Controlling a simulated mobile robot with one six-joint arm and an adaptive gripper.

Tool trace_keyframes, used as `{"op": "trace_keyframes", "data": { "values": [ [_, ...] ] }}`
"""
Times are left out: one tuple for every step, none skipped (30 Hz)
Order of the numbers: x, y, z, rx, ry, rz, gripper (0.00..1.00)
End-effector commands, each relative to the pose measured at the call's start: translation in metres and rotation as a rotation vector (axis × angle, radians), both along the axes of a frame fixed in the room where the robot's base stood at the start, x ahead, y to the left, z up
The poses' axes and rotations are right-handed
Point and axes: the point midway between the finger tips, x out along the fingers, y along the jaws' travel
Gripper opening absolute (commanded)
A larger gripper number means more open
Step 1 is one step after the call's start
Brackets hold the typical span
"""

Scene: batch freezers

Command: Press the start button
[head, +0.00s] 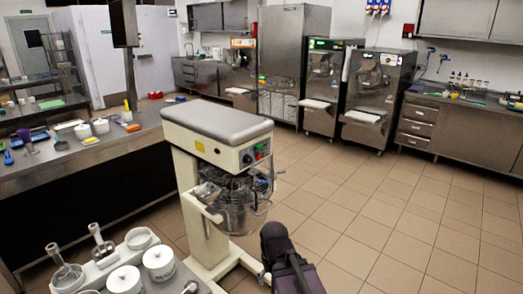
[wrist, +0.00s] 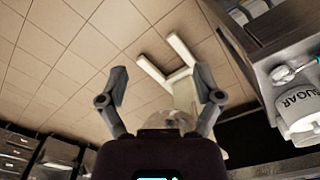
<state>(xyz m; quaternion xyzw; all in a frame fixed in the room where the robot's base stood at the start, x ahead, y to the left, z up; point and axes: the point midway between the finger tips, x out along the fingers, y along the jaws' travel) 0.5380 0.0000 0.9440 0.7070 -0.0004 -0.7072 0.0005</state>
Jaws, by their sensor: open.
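A cream planetary mixer (head: 215,131) with a grey top stands in the middle of the head view. I cannot tell from labels which button is the start button. In the wrist view, my gripper (wrist: 162,84) is open with nothing between its fingers. The mixer's pale forked base (wrist: 172,75) shows beyond the fingers, on the floor. The button panel is not in the wrist view. In the head view my dark arm is in front of the mixer, at its lower right.
A counter with white lidded pots (head: 159,263) is at the front left; a sugar pot (wrist: 298,112) shows at right in the wrist view. A long counter (head: 95,150) runs behind the mixer. Batch freezers (head: 378,95) line the back wall. Tiled floor on the right is clear.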

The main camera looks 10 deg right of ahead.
Motion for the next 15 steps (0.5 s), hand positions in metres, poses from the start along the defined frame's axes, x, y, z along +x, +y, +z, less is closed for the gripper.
{"op": "trace_keyframes", "data": {
  "values": [
    [0.0000, 0.0000, 0.0000, 0.000, 0.000, 0.000, 0.69],
    [0.0000, 0.0000, 0.0000, 0.000, 0.000, 0.000, 0.60],
    [0.0000, 0.0000, 0.0000, 0.000, 0.000, 0.000, 0.48],
    [0.0000, 0.0000, 0.0000, 0.000, 0.000, 0.000, 0.39],
    [0.0000, 0.0000, 0.0000, 0.000, 0.000, 0.000, 0.30],
    [0.0000, 0.0000, 0.0000, 0.000, 0.000, 0.000, 0.18],
    [0.0000, 0.0000, 0.0000, 0.000, 0.000, 0.000, 0.10],
    [0.0000, 0.0000, 0.0000, 0.000, 0.000, 0.000, 0.01],
    [0.0000, 0.0000, 0.0000, 0.000, 0.000, 0.000, 0.00],
    [0.0000, 0.0000, 0.0000, 0.000, 0.000, 0.000, 0.00],
    [0.0000, 0.0000, 0.0000, 0.000, 0.000, 0.000, 0.00],
    [0.0000, 0.0000, 0.0000, 0.000, 0.000, 0.000, 0.00],
    [0.0000, 0.0000, 0.0000, 0.000, 0.000, 0.000, 0.00],
    [0.0000, 0.0000, 0.0000, 0.000, 0.000, 0.000, 0.00],
    [0.0000, 0.0000, 0.0000, 0.000, 0.000, 0.000, 0.00]
  ]
}}
